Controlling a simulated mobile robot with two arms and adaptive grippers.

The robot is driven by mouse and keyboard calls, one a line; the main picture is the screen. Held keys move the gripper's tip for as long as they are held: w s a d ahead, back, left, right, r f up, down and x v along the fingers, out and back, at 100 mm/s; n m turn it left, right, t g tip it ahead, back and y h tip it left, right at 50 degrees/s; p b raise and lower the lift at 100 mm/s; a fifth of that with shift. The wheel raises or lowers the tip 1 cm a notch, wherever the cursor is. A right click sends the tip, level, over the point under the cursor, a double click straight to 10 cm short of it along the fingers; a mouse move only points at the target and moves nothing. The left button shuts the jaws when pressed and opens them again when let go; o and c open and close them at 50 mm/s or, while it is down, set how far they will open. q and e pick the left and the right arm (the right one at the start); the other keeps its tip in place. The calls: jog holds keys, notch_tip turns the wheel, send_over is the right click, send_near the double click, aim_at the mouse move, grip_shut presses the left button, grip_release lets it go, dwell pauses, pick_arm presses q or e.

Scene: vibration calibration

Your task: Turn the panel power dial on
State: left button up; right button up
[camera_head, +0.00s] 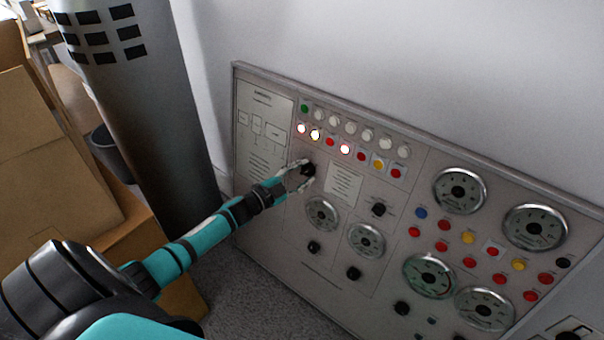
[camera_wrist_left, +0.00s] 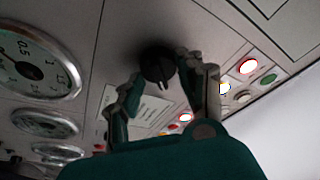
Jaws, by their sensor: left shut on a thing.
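The grey control panel (camera_head: 318,268) stands against the wall in the head view. A black dial (camera_head: 308,170) sits on it below the rows of lamps. My left gripper (camera_head: 302,172) reaches in from the left and is shut on this dial, with a finger on each side. In the left wrist view the black dial (camera_wrist_left: 158,66) shows between the two fingertips of my gripper (camera_wrist_left: 160,80), with a pointer ridge on its face. Several lamps above the dial are lit, among them a white one (camera_head: 315,134). My right gripper is not in view.
Other black knobs, such as one (camera_head: 379,209) to the right, and round gauges (camera_head: 322,214) surround the dial. Cardboard boxes (camera_head: 50,160), a dark bin (camera_head: 103,142) and a grey metal column (camera_head: 150,110) stand at the left. Carpet floor (camera_head: 250,300) shows below.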

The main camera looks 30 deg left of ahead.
pick_arm(q)
jog(key=o, duration=0.8)
jog(key=shift+c, duration=0.2)
jog(key=o, duration=0.3)
jog(key=shift+o, duration=0.2)
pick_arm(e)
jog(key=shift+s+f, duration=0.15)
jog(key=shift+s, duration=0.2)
pick_arm(q)
jog(key=v, duration=1.2)
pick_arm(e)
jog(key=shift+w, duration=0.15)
